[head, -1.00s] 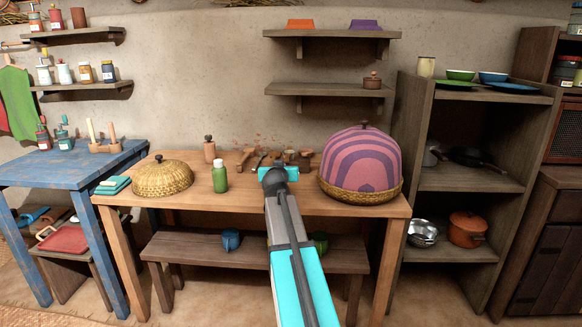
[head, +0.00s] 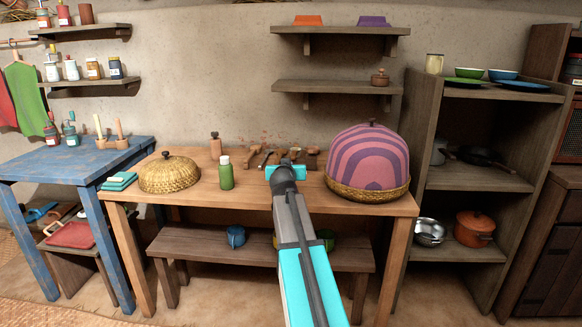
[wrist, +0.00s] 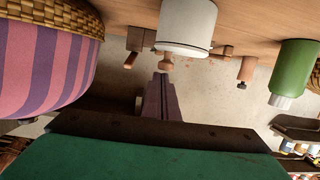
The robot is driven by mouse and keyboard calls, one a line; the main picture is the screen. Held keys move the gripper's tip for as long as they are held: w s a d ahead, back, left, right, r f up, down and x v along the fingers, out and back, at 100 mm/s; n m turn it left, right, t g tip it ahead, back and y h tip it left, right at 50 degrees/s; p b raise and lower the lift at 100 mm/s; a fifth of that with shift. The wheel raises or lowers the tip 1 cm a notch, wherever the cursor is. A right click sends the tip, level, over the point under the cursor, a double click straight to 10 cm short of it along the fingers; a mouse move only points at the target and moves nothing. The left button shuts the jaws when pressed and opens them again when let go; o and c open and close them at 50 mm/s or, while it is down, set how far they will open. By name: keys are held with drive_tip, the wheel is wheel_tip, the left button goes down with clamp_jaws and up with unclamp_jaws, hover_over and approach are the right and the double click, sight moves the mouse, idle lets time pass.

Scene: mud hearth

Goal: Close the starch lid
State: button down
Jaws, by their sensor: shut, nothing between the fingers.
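No starch label is readable. A white cylindrical jar (wrist: 187,25) with a thin dark rim stands on the wooden table (wrist: 265,18) in the wrist view, which is upside down. It may be the starch container, and I cannot tell how its lid stands. In the head view my gripper and arm appear to hide it. My gripper (wrist: 162,78) is shut and empty, its dark fingers pointing toward the jar and apart from it in the picture. In the head view my gripper (head: 285,172) is over the middle of the table.
A purple-striped domed basket (head: 366,157) stands right of my gripper. A green bottle (head: 226,174) and a woven domed cover (head: 169,174) are on the left. Small wooden items (head: 247,157) lie at the back. The table front between cover and arm is clear.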

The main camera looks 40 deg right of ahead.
drive_tip(key=shift+r+p, duration=0.35)
drive_tip(key=shift+r, duration=0.4)
wheel_tip(320, 180, up, 3)
drive_tip(key=shift+s+f+p, duration=0.1)
drive_tip(key=shift+p, duration=0.7)
drive_tip(key=v, duration=0.9)
drive_tip(key=shift+s+a, duration=0.15)
drive_tip(key=shift+s, duration=0.3)
drive_tip(key=shift+f, duration=0.15)
